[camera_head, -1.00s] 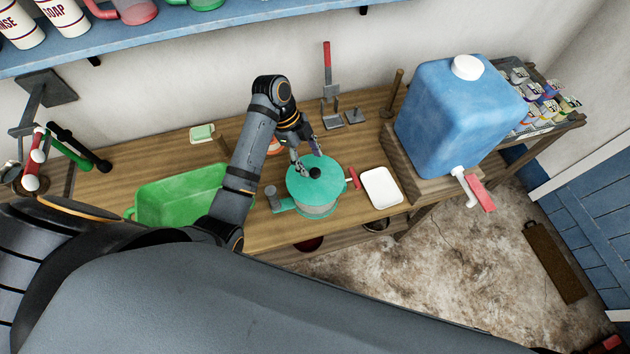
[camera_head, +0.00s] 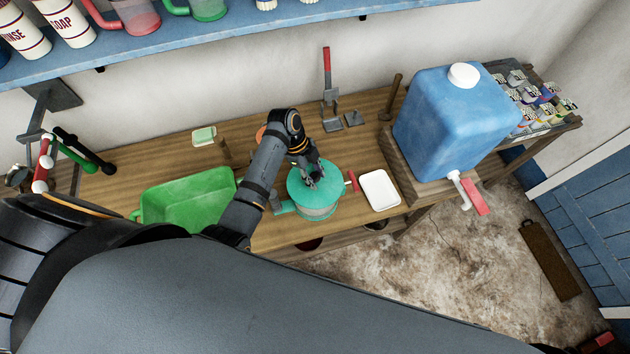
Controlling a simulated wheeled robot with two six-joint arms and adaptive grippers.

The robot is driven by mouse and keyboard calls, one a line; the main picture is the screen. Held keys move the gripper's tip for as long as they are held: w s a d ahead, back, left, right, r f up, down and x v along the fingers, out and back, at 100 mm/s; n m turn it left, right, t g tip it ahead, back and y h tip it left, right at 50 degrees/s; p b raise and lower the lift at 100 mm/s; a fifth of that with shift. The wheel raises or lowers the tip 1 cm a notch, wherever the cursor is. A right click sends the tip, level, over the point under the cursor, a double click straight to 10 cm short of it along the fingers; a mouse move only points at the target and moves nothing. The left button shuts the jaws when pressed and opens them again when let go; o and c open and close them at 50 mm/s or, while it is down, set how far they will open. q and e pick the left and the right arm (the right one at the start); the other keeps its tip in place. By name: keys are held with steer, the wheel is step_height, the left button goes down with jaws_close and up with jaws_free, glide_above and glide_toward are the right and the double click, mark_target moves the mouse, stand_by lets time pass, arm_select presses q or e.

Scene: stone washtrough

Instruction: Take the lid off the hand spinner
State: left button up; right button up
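The hand spinner (camera_head: 318,208) stands on the wooden bench, a drum with a red-handled crank (camera_head: 352,180) on its right side. Its round teal lid (camera_head: 328,178) sits on top. My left gripper (camera_head: 313,179) is at the middle of the lid, its fingers down at the dark knob and hiding most of it. I cannot tell whether the fingers are apart or closed on the knob. My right gripper is not in view.
A green basin (camera_head: 187,200) lies left of the spinner, and a white tray (camera_head: 380,190) lies close on its right. A big blue water container (camera_head: 455,120) stands further right. A red-handled tool (camera_head: 327,85) stands behind. A blue shelf (camera_head: 230,32) hangs above.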

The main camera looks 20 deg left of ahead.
arm_select(q)
jaws_close()
